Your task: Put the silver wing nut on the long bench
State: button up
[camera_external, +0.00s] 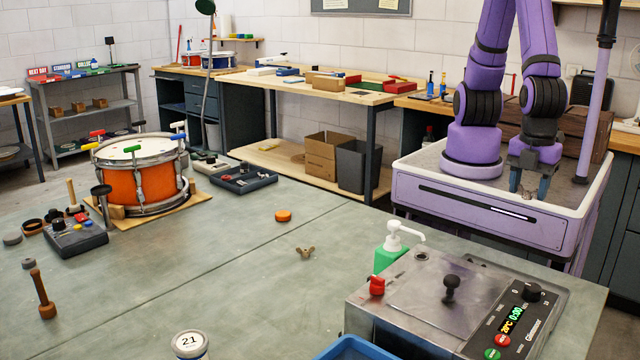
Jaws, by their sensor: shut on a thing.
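My gripper (529,188) hangs low at the right, pointing down over the pale top of my own base. It is shut on a small greyish thing that looks like the silver wing nut, mostly hidden by the fingers. A brownish wing-nut-shaped piece (306,252) lies on the grey-green table (225,300) in front. A long wooden-topped bench (345,93) runs along the back wall, left of my arm. My gripper is apart from both surfaces.
On the long bench are a cardboard box (325,81), red bins (400,86) and blue-and-white items. The front table holds an orange drum (140,172), an orange puck (283,215), a green pump bottle (388,256) and a metal machine (440,300). Its middle is mostly clear.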

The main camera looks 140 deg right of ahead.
jog(key=w+d+m, duration=0.3)
jog(key=w+d, duration=0.3)
jog(key=d, duration=0.5)
jog(key=w+d+m, duration=0.4)
jog(key=w+d, duration=0.2)
jog(key=d, duration=0.5)
jog(key=w+d+m, duration=0.3)
jog(key=w+d, duration=0.3)
jog(key=d, duration=0.4)
jog(key=s+d+m, duration=0.3)
jog(key=d, duration=0.9)
jog(key=s+d+m, duration=0.2)
jog(key=d, duration=0.9)
jog(key=s+d+m, duration=0.3)
jog(key=d, duration=0.9)
jog(key=f, duration=1)
jog(key=a+f, duration=0.1)
jog(key=f, duration=0.4)
jog(key=shift+w, duration=0.15)
jog(key=shift+w+d+f, duration=0.1)
jog(key=shift+f, duration=0.2)
send_over(213, 220)
jog(key=shift+f, duration=2.55)
jog(key=shift+f, duration=0.15)
